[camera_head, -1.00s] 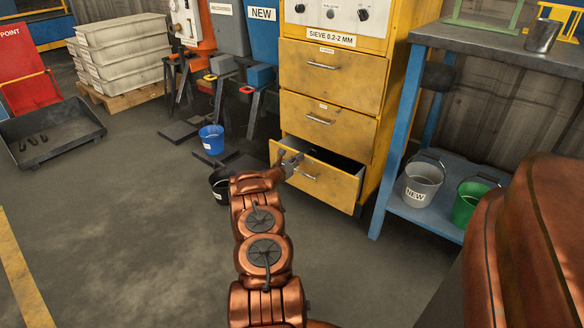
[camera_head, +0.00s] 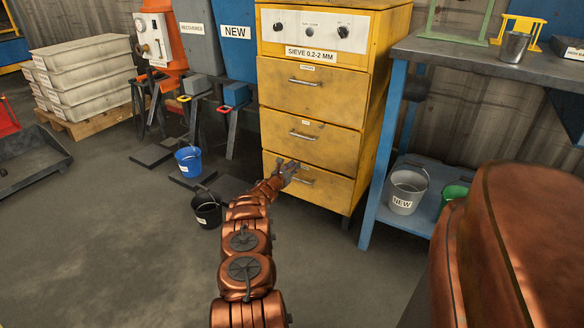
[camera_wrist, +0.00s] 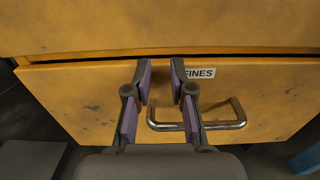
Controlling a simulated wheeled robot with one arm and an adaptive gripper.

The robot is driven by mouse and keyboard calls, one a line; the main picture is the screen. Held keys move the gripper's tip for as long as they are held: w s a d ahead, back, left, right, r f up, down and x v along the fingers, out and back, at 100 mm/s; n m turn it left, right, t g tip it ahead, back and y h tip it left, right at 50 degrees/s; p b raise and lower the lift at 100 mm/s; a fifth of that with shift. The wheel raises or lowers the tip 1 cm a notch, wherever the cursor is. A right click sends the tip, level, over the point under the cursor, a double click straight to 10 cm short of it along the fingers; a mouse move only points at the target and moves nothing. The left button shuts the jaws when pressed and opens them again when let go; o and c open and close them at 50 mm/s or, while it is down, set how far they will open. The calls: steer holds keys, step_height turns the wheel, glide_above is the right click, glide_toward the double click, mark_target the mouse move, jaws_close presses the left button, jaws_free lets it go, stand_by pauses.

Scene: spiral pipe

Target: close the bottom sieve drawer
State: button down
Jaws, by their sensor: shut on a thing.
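The yellow sieve cabinet (camera_head: 335,35) has several drawers stacked on its front. Its bottom drawer (camera_head: 332,190) now looks about flush with the drawers above. In the wrist view the bottom drawer front (camera_wrist: 90,100) bears a FINES label, with a thin dark line along its top edge. Its metal handle (camera_wrist: 222,124) sits right of centre. My gripper (camera_head: 288,172) is at the left part of this handle.
A black bucket (camera_head: 206,209) and a blue bucket (camera_head: 188,162) stand on the floor left of my arm. A blue-legged bench (camera_head: 372,170) with a grey bucket (camera_head: 406,190) on its low shelf stands right of the cabinet. The floor in front is clear.

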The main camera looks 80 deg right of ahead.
steer(key=shift+s+d+r, duration=0.3)
steer(key=shift+s+r, duration=0.2)
steer(key=shift+s, duration=0.2)
steer(key=shift+a+r+p, duration=0.1)
steer(key=shift+p, duration=0.3)
steer(key=p+v, duration=0.1)
steer(key=p, duration=0.1)
steer(key=shift+a+p, duration=0.3)
steer(key=shift+p, duration=0.05)
steer(key=w+f+p+v, duration=0.1)
steer(key=p+v, duration=0.5)
steer(key=v, duration=0.7)
steer(key=shift+w, duration=0.25)
steer(key=shift+d+f, duration=0.1)
